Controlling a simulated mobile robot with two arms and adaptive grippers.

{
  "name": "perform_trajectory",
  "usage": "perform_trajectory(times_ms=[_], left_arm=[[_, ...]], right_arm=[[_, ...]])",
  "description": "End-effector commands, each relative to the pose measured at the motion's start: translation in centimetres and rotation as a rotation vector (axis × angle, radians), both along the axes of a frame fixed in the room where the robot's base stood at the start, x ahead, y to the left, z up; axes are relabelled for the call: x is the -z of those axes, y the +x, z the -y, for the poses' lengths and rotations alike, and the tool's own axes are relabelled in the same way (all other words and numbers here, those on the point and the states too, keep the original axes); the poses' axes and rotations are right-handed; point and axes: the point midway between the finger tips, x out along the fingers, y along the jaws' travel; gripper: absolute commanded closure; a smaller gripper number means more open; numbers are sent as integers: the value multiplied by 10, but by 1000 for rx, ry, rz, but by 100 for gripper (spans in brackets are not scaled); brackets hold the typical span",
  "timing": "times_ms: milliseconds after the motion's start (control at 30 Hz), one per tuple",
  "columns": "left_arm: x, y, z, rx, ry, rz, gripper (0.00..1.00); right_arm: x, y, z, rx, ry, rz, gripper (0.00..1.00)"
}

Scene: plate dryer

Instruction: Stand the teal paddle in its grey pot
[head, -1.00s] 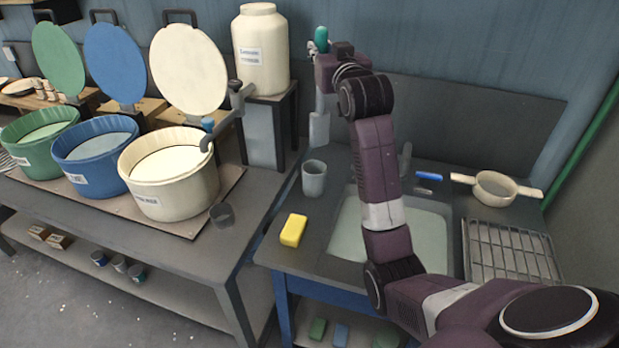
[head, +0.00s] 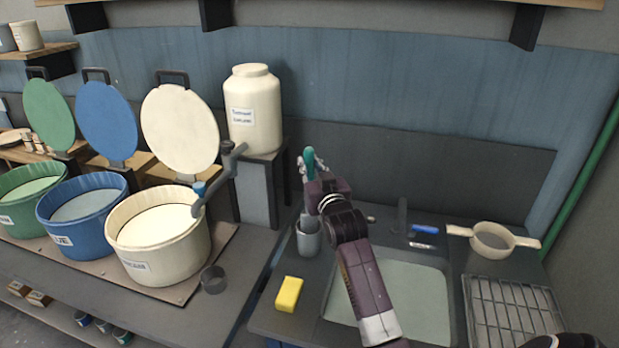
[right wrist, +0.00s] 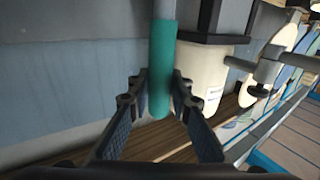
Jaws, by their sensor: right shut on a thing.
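The teal paddle's handle (head: 310,160) stands upright in my right gripper (head: 308,172), which is shut on it. In the right wrist view the teal handle (right wrist: 162,65) lies between the two fingers of the gripper (right wrist: 160,90), with a grey shaft running on from it. The grey pot (head: 308,240) stands on the counter left of the sink, right below the gripper. The paddle's lower part reaches down toward the pot's mouth; I cannot tell whether it is inside the rim. My left gripper is out of view.
A yellow sponge (head: 289,294) lies in front of the pot. The sink (head: 415,300) is to the right, with a strainer (head: 492,240) and wire rack (head: 512,312) beyond. A cream jar (head: 255,110) stands on a pedestal behind left. A cream tub (head: 160,240) is at left.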

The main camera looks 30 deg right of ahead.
Motion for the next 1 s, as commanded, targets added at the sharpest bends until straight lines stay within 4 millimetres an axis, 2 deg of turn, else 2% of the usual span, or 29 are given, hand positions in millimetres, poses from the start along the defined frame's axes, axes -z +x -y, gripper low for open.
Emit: perform_trajectory(times_ms=[33,133,333,500,733,767,900,1000], left_arm=[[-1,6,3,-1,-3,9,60],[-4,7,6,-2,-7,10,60],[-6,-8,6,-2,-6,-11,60],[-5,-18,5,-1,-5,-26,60],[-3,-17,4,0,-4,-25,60],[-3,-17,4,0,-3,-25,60],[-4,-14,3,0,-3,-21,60],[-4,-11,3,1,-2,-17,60]], right_arm=[[2,0,0,0,0,1,100],[17,-1,0,0,1,-3,100],[41,0,0,0,0,0,100],[43,0,0,0,-1,3,100],[47,0,0,0,-1,2,100],[47,0,0,0,0,0,79],[47,0,0,0,0,0,64],[47,0,0,0,0,0,64]])
